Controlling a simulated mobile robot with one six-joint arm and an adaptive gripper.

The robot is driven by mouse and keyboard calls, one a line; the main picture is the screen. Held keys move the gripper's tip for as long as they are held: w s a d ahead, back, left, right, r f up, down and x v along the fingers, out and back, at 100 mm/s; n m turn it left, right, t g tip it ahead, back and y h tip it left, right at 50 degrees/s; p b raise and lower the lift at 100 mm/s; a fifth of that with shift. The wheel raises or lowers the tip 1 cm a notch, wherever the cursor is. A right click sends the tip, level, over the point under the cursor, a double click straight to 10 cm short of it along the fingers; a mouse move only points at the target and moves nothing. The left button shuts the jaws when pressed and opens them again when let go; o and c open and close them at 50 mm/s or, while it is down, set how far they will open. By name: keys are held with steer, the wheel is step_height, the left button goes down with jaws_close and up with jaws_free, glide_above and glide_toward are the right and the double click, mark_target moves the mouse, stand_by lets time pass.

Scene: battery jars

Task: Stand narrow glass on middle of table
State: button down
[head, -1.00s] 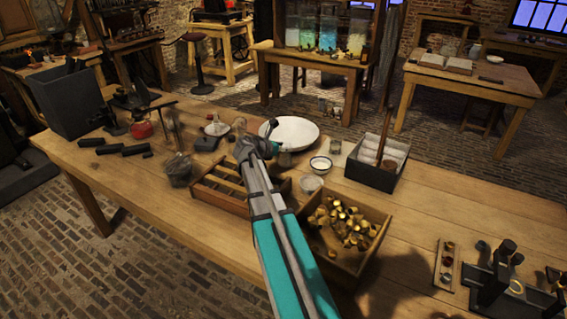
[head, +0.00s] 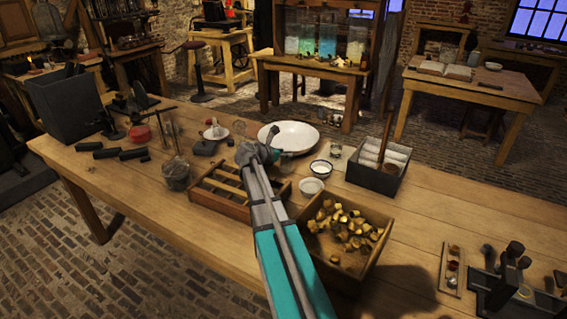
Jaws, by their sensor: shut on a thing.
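My gripper (head: 277,156) is at the end of my arm, low over the middle of the wooden table (head: 450,215), in front of the large white plate (head: 294,135). It is shut on a small, greyish clear thing (head: 287,163) that looks like the narrow glass. My wrist partly hides it, and I cannot tell whether its base touches the table. Another small glass (head: 336,151) stands to the right of the plate.
Two small white bowls (head: 320,167) (head: 311,187) stand close to the right of my gripper. A divided wooden tray (head: 218,204) and a crate of brass pieces (head: 345,270) lie in front. A dark box (head: 374,174) stands right; the table beyond it is fairly clear.

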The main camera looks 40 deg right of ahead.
mark_target(282, 160)
steer(key=shift+f+b, duration=1.15)
steer(key=shift+f, duration=0.35)
steer(key=shift+f, duration=0.15)
steer(key=shift+c, duration=0.8)
jaws_free()
steer(key=shift+r, duration=0.25)
steer(key=shift+a+r, duration=0.1)
steer(key=shift+a, duration=0.2)
steer(key=p+v, duration=0.4)
steer(key=v, duration=0.7)
steer(key=shift+s+a+p, duration=0.15)
steer(key=shift+a+p, duration=0.05)
steer(key=shift+p, duration=0.1)
